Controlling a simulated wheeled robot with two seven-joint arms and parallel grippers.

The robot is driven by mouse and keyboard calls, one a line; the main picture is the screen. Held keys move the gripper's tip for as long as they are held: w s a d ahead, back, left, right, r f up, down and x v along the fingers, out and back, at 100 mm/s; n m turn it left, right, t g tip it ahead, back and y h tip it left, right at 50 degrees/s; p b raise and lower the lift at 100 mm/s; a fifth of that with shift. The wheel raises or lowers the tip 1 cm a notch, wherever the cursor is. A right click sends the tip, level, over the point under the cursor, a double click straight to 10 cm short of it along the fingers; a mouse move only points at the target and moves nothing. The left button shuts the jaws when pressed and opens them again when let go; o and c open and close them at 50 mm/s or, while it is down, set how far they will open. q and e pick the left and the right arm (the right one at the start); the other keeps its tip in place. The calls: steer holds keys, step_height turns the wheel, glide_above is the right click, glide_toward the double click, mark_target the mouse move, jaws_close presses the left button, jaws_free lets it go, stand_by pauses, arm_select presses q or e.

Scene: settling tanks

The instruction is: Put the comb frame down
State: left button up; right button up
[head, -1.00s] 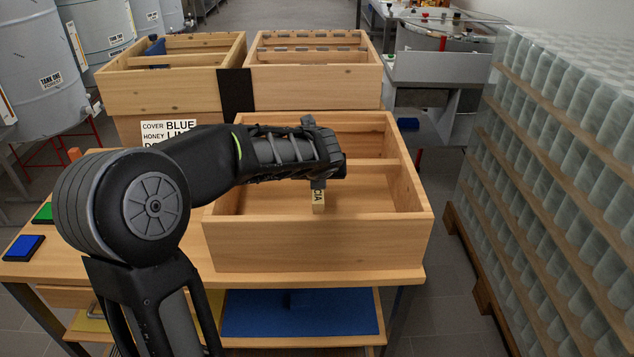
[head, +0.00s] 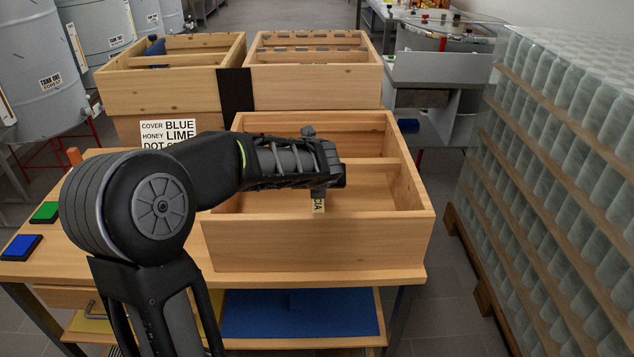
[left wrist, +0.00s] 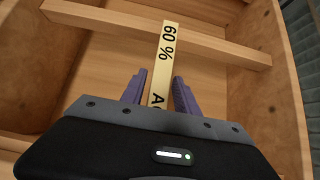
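The comb frame shows as a pale wooden bar (left wrist: 165,55) marked "60 %" in the left wrist view, its far end overlapping the box's crossbar. In the head view its near end (head: 318,205) shows inside the front wooden box (head: 315,245); the rest is hidden under my gripper. My left gripper (head: 318,192) is over the box. In the left wrist view its two purple fingers (left wrist: 160,78) stand on either side of the bar, with a visible gap at the left finger. It looks open around the bar. My right gripper is not in view.
The box's right side is empty beyond the crossbar (head: 375,166). Two more wooden boxes stand behind, left (head: 160,92) and right (head: 310,85), with a label card (head: 168,132) below. Green (head: 45,212) and blue (head: 20,247) pads lie at the table's left. Stacked jars (head: 560,180) stand right.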

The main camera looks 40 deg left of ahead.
arm_select(q)
steer(key=shift+o, duration=0.7)
steer(key=shift+r+p, duration=0.5)
steer(key=shift+r, duration=0.1)
steer(key=v, duration=1.2)
steer(key=shift+f, duration=0.1)
